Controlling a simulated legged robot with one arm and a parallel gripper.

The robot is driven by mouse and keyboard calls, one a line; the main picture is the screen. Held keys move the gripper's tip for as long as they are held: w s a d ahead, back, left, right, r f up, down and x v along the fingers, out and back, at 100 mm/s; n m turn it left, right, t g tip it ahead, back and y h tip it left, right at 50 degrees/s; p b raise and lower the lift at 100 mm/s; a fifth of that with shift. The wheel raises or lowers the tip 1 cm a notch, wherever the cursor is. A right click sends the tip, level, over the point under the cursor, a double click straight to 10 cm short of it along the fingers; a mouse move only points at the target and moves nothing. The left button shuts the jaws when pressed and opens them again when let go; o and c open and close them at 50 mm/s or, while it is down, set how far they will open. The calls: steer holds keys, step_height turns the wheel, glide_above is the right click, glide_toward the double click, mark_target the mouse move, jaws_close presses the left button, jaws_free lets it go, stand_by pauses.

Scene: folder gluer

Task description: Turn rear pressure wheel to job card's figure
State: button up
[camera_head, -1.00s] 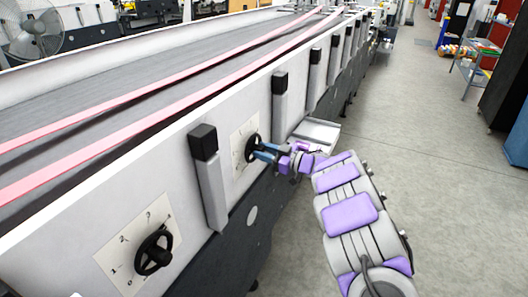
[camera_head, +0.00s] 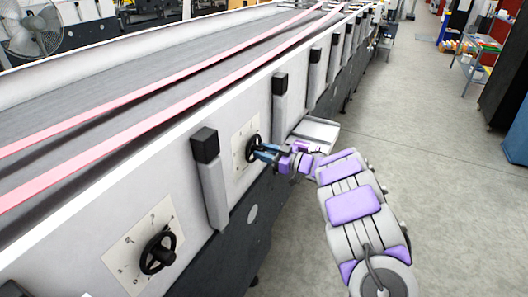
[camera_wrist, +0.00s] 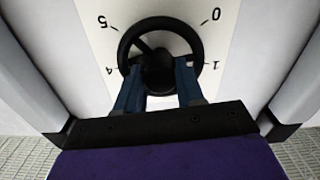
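The farther black pressure wheel (camera_head: 253,147) sits on a pale dial plate (camera_head: 240,146) on the machine's side. My gripper (camera_head: 264,152) is at this wheel. In the wrist view the wheel (camera_wrist: 196,40) is close, with a dark spoke pointing up and left from its hub (camera_wrist: 158,72). My gripper's blue fingers (camera_wrist: 158,80) stand apart on either side of the hub; I cannot tell whether they press on it. Upside-down figures 5, 4, 0 and 1 show around the wheel; the lower dial is hidden by my gripper. I see no job card.
A nearer black wheel (camera_head: 158,252) with its own dial plate (camera_head: 128,246) is at lower left. A grey post (camera_head: 212,180) with a black top stands between the wheels. A pale tray (camera_head: 316,132) juts out beyond my gripper. The floor (camera_head: 420,150) at right is clear.

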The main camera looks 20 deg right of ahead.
steer(key=o, duration=0.4)
steer(key=shift+d, duration=0.1)
steer(key=p+v, duration=0.2)
steer(key=v, duration=1.5)
steer(key=shift+s+d+f, duration=0.15)
steer(key=shift+d, duration=0.05)
